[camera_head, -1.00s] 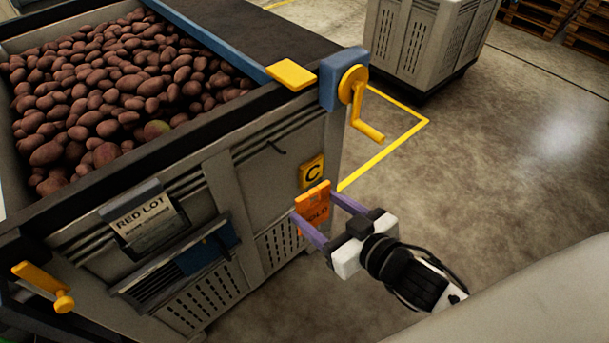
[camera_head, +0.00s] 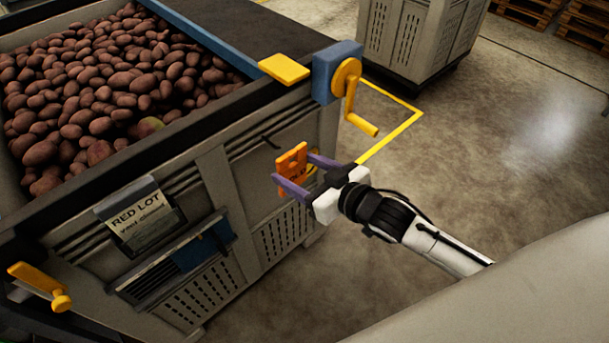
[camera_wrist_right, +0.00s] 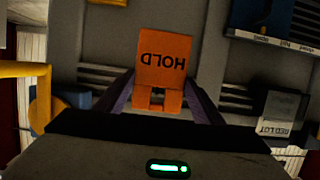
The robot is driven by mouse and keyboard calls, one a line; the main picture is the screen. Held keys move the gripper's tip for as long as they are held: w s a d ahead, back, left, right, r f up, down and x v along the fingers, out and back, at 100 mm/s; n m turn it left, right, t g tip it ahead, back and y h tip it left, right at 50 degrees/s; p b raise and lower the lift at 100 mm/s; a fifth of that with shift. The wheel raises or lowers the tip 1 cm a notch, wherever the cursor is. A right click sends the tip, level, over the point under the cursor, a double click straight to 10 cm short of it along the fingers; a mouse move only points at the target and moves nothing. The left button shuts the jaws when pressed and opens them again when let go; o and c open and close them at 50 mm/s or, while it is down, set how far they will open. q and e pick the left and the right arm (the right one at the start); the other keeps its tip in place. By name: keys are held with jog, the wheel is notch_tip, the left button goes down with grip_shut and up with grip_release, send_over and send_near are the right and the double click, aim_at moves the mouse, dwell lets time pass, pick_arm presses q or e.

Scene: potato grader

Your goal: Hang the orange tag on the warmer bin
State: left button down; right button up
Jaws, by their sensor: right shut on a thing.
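My right gripper (camera_head: 293,174) is shut on the orange tag (camera_head: 291,160), which is held upright in front of the grey bin's side panel. In the right wrist view the tag (camera_wrist_right: 163,58) sits between the two purple fingers and reads HOLD upside down. The grey bin (camera_head: 215,190) is full of red-brown potatoes (camera_head: 130,75). A small dark hook (camera_head: 271,143) sticks out of the panel just up and left of the tag; the tag appears apart from it. A yellow plate is mostly hidden behind the tag and gripper. My left gripper is not in view.
A RED LOT card (camera_head: 141,217) hangs on the bin's front above a blue slide (camera_head: 203,247). A yellow crank (camera_head: 352,95) sits at the bin's corner, close above my gripper. Another grey bin (camera_head: 410,40) stands behind. The floor at right is clear.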

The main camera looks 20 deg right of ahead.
jog(key=shift+r+b+x, duration=0.2)
jog(key=shift+b+x, duration=0.4)
jog(key=shift+x, duration=0.95)
jog(key=shift+r+b+x, duration=0.2)
jog(key=shift+b+x, duration=0.4)
jog(key=shift+x, duration=1)
jog(key=shift+w+a, duration=0.1)
jog(key=o, duration=1.1)
jog(key=shift+o, duration=0.2)
